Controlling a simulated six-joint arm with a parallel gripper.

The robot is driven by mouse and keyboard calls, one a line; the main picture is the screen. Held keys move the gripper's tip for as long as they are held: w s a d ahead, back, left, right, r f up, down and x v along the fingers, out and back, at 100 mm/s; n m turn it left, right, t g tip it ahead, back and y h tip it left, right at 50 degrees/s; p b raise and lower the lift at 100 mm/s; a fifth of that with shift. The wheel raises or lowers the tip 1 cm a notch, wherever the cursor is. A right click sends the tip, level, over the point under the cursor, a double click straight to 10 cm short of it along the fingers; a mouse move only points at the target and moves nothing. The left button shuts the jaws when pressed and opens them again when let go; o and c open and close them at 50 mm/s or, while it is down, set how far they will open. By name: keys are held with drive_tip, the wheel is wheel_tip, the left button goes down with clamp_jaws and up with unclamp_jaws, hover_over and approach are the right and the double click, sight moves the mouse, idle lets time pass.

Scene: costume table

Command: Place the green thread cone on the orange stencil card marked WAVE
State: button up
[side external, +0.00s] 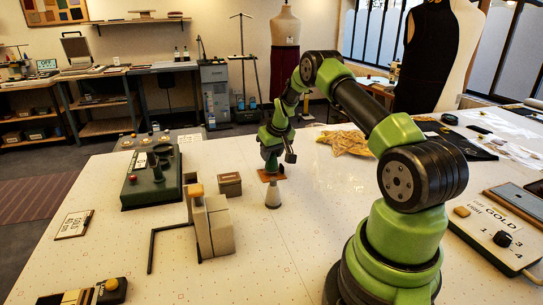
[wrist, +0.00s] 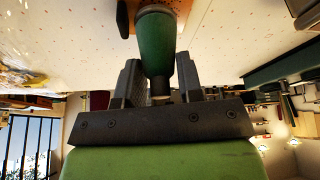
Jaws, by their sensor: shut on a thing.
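The green thread cone (wrist: 158,45) is between the two fingers of my gripper (wrist: 160,85) in the wrist view, and the gripper is shut on it. An orange-brown card (wrist: 124,18) shows just past the cone's far end. No lettering on the card is readable.
A small brown box (side external: 230,184) and tan blocks (side external: 219,232) stand left of the stand, with a black bent bar (side external: 151,252). A dark green case (side external: 136,190) is farther left. A yellowish cloth (side external: 345,142) lies behind right.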

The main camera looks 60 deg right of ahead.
drive_tip(key=shift+f, duration=0.55)
drive_tip(key=o, duration=1)
drive_tip(key=shift+f, duration=0.1)
